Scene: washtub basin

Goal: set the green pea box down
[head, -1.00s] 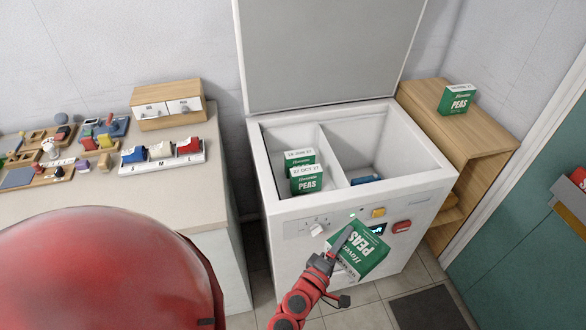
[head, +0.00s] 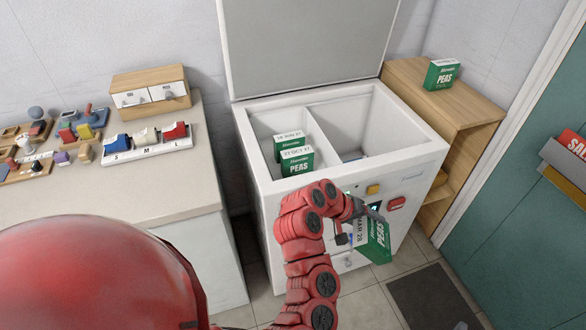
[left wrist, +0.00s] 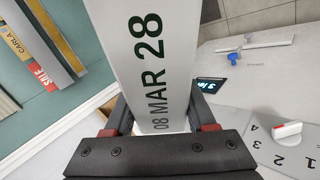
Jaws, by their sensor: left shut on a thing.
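My left gripper (head: 357,218) is shut on a green pea box (head: 376,243), held tilted in front of the freezer's front face. In the left wrist view the box's white side (left wrist: 150,60), marked 08 MAR 28, sits between my two fingers (left wrist: 160,118). My own arm hides part of the box in the head view. Two more pea boxes (head: 297,161) stand in the left compartment of the open chest freezer (head: 425,130). Another pea box (head: 440,74) stands on the wooden shelf unit (head: 470,105). My right gripper is not in view.
The freezer lid (head: 305,45) stands open at the back. A divider (head: 325,140) splits the freezer; the right compartment has something blue low down. A counter (head: 120,185) with small items is at left, a green door (head: 530,200) at right. The shelf top has free room.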

